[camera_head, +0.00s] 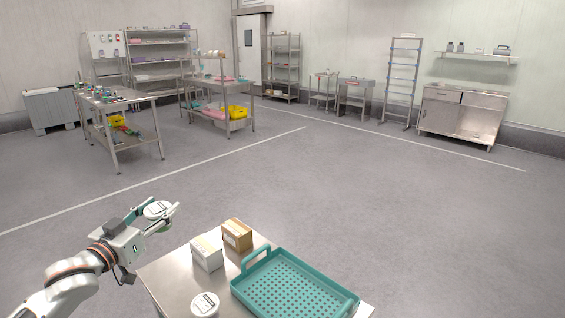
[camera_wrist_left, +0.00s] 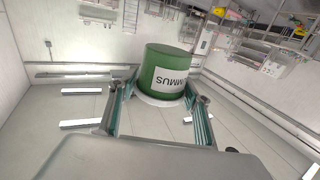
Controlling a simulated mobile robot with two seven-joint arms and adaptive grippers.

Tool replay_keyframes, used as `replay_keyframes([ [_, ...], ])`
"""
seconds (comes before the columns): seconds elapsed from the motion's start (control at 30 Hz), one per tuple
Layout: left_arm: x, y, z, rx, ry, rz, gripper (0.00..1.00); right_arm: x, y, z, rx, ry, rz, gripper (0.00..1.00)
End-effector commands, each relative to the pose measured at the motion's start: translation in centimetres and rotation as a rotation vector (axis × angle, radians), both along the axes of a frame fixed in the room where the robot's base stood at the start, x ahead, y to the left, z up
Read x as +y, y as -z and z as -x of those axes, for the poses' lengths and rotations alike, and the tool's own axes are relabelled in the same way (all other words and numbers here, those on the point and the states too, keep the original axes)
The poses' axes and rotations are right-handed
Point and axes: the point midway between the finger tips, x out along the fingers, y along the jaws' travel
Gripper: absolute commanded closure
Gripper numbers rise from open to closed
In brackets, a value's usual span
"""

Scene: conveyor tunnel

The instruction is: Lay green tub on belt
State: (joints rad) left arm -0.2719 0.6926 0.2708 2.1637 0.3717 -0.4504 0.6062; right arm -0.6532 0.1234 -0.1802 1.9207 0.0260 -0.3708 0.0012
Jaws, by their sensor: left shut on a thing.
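The green tub (camera_wrist_left: 160,72) is between the fingers of my left gripper (camera_head: 160,214), which is shut on it. In the left wrist view its label's lettering reads upside down, and its pale lid rim faces the gripper's palm side. In the head view mostly its white lid (camera_head: 157,208) shows, with the tub held in the air left of the steel table. No belt can be made out in either view. My right gripper is not in view.
The steel table (camera_head: 168,272) bears a white box (camera_head: 207,253), a brown box (camera_head: 237,235), a white-lidded tub (camera_head: 204,304) and an empty teal perforated tray (camera_head: 293,282). Open grey floor (camera_head: 330,190) lies beyond. Workbenches (camera_head: 120,103) and shelving stand far back.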

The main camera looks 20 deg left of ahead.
Motion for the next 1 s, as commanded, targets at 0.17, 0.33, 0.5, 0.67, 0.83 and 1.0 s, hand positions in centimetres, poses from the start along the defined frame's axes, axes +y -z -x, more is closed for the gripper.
replay_keyframes([
  [0.17,-1.0,1.2,0.4,0.007,0.002,0.002,0.90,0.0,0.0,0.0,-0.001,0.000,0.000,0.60],
  [0.33,-4.9,5.0,2.0,0.026,0.009,0.002,0.90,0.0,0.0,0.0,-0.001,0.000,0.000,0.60],
  [0.5,-10.5,8.6,4.4,0.037,0.017,-0.001,0.90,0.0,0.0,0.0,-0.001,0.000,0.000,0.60],
  [0.67,-15.7,10.2,6.7,0.033,0.019,0.002,0.90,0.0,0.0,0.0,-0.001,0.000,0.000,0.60],
  [0.83,-20.2,10.1,8.6,0.018,0.010,0.004,0.90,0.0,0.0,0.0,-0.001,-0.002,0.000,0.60],
  [1.0,-22.8,9.5,9.7,0.005,-0.002,0.003,0.90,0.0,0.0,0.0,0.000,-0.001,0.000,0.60],
])
